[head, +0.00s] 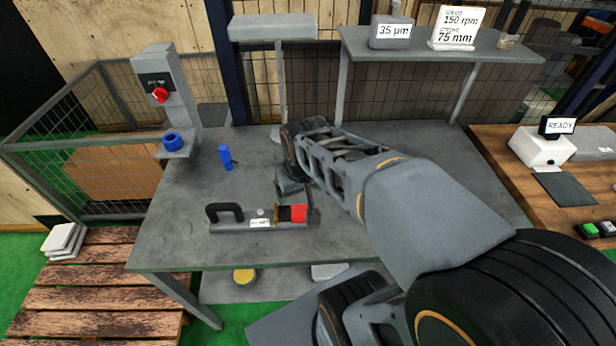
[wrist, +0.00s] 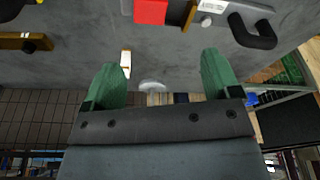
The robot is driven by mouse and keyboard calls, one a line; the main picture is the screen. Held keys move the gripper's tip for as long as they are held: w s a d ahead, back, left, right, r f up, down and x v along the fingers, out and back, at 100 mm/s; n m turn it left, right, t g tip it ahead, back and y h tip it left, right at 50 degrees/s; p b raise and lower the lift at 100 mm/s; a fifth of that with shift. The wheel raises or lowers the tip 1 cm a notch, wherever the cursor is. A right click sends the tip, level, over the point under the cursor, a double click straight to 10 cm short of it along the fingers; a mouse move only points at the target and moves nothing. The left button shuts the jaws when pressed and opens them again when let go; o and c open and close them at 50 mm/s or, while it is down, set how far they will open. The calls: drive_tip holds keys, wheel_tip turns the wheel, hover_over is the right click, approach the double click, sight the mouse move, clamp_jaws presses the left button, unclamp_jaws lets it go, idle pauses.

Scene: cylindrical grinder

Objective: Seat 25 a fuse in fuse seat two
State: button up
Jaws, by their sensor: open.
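No fuse label is readable, so I cannot tell which part is the 25 A fuse or which spot is fuse seat two. A blue cylinder (head: 225,157) stands upright on the grey table (head: 185,215). A blue ring-shaped part (head: 173,141) sits on the ledge of the switch post.
A post with a red rotary switch (head: 160,95) stands at the table's back left. A shelf (head: 440,45) with signs runs along the back. A wooden bench with a white READY box (head: 540,147) is at right. The left part of the table is mostly clear.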

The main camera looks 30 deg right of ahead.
drive_tip(key=w+d+f+n+g+b, duration=0.1)
drive_tip(key=w+d+n, duration=0.2)
drive_tip(key=w+d, duration=0.2)
drive_tip(key=w+d+f+n, duration=0.1)
drive_tip(key=w+d+n, duration=0.2)
drive_tip(key=w, duration=0.3)
drive_tip(key=w+d+f+n+g+b, duration=0.1)
drive_tip(key=w+d+f+n, duration=0.1)
drive_tip(key=w+d, duration=0.4)
drive_tip(key=shift+w+d+f+n+g+b, duration=0.1)
drive_tip(key=shift+w+d+n+g+b, duration=0.1)
drive_tip(key=shift+d+n+g+b, duration=0.15)
drive_tip(key=f+n, duration=0.1)
drive_tip(key=f, duration=0.1)
drive_tip(key=f+n, duration=0.4)
drive_tip(key=shift+w, duration=0.25)
drive_tip(key=shift+d+f+p, duration=0.15)
drive_tip(key=shift+f+p, duration=0.25)
drive_tip(key=shift+f, duration=2.2)
drive_tip(key=shift+c, duration=0.4)
drive_tip(key=c, duration=1)
drive_tip(key=shift+r, duration=0.1)
drive_tip(key=shift+c, duration=0.2)
